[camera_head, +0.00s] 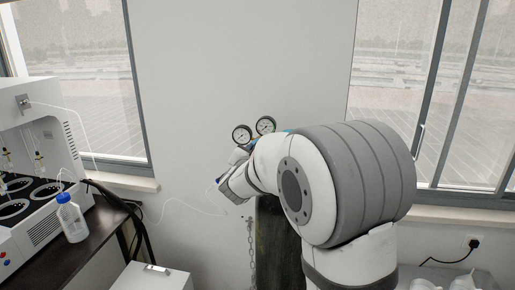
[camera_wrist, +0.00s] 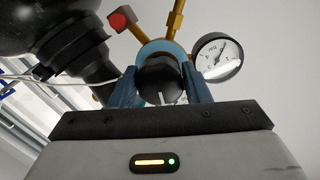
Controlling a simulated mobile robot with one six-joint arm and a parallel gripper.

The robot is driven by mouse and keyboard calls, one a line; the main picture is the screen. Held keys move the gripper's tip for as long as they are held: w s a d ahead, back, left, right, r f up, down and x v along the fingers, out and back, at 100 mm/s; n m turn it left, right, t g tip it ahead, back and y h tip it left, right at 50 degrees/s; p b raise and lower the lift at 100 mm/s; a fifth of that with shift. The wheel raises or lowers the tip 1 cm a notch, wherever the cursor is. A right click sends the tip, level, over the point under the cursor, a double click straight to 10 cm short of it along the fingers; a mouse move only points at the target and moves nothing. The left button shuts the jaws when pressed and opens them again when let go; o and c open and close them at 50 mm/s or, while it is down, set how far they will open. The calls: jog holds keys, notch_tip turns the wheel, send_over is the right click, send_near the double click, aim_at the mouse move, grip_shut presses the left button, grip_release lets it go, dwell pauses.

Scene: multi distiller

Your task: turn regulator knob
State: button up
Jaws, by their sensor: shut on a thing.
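In the wrist view, my gripper (camera_wrist: 161,88) has its two blue fingers on either side of the black regulator knob (camera_wrist: 160,70) and is shut on it. The knob sits in front of a light blue regulator body (camera_wrist: 160,48) with brass fittings. One white pressure gauge (camera_wrist: 217,57) shows at the right of the knob. In the head view, two gauges (camera_head: 242,134) (camera_head: 266,125) stand above my wrist. There the knob and my fingertips are hidden behind my arm.
A dark gas cylinder (camera_head: 277,245) stands below the regulator, with a chain (camera_head: 250,245) beside it. At the left, a white distiller (camera_head: 40,170) and a bottle with a blue cap (camera_head: 71,218) stand on a dark bench. A red part (camera_wrist: 122,20) is near the regulator. Thin tubing crosses the wall.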

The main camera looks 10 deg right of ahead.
jog(key=shift+f+n+p, duration=0.15)
jog(key=shift+n+p, duration=0.4)
jog(key=shift+n, duration=0.45)
jog(key=o, duration=1)
jog(key=shift+c, duration=0.2)
jog(key=b+v, duration=0.2)
jog(key=v, duration=0.5)
jog(key=shift+s+a, duration=0.2)
jog(key=shift+s, duration=0.15)
jog(key=shift+a, duration=0.1)
